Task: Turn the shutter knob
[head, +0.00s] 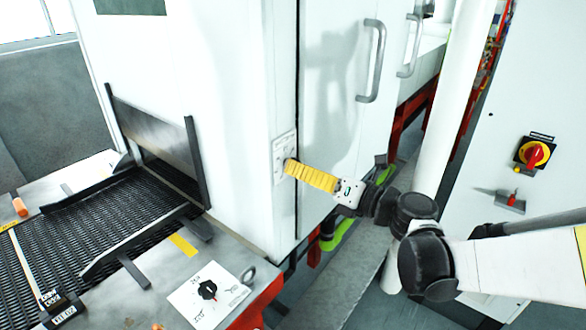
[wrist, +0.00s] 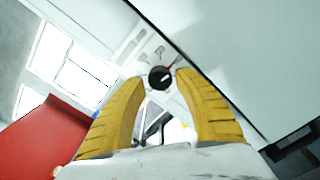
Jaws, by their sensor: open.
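A round black knob (wrist: 160,77) with a red pointer sits on a white plate on the cabinet wall. In the head view the plate (head: 282,147) shows on the cabinet side near its corner, and the knob is hidden behind my yellow fingers. My gripper (head: 289,167) reaches the plate from the right. In the wrist view my gripper (wrist: 162,78) is open, with one yellow finger on each side of the knob in the picture. I cannot tell whether either finger touches it. The plate's markings are too small to read.
Another black knob (head: 207,290) is on a white panel on the metal table. A dark mesh belt (head: 100,225) runs into the cabinet opening at left. A red-yellow switch (head: 534,154) is on the right cabinet. Door handles (head: 372,62) and a white pole (head: 447,100) stand near my arm.

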